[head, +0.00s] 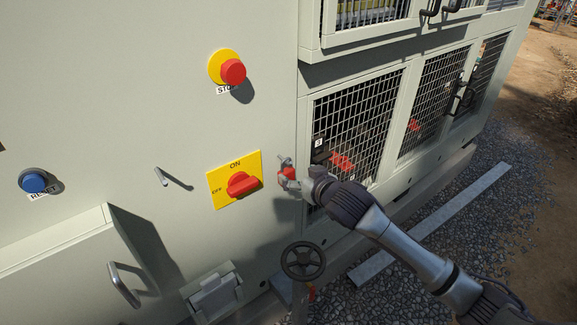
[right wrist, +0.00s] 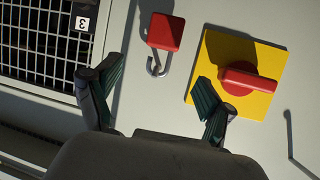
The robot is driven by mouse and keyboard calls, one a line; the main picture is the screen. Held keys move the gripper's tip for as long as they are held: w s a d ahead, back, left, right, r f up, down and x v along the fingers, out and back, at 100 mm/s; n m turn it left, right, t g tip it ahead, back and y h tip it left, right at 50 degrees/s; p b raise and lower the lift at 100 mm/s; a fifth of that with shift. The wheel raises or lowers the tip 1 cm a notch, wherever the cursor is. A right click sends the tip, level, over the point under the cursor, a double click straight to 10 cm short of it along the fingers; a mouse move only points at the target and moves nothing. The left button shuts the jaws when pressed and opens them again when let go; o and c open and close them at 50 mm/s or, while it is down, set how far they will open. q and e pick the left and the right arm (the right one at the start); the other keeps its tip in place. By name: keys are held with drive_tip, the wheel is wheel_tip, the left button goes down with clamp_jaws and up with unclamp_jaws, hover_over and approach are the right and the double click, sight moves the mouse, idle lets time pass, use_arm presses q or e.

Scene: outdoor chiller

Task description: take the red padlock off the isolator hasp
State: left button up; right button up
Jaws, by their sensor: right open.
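The red padlock (head: 286,174) hangs on the grey panel, right of the isolator, a red knob (head: 240,184) on a yellow plate. A grey metal piece shows just above it; I cannot tell hasp from shackle there. In the right wrist view the padlock (right wrist: 165,31) appears with its grey shackle (right wrist: 156,66) pointing down the picture. My right gripper (head: 290,184) is at the padlock, partly covering it. Its fingers (right wrist: 160,78) are open, one on each side of the padlock's line, with a gap to either side. My left gripper is not in view.
A mesh-covered opening (head: 352,125) lies right of the padlock. A red stop button (head: 233,71) is above, and a blue reset button (head: 35,181) far left. A thin handle (head: 174,179) sticks out left of the isolator. A black handwheel (head: 303,261) stands below my right gripper.

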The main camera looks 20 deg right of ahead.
sight(287, 170)
drive_tip(key=p+x, duration=0.1)
drive_tip(key=x, duration=0.6)
drive_tip(key=shift+w+f, duration=0.15)
drive_tip(key=shift+w, duration=0.25)
drive_tip(key=shift+c, duration=0.4)
clamp_jaws()
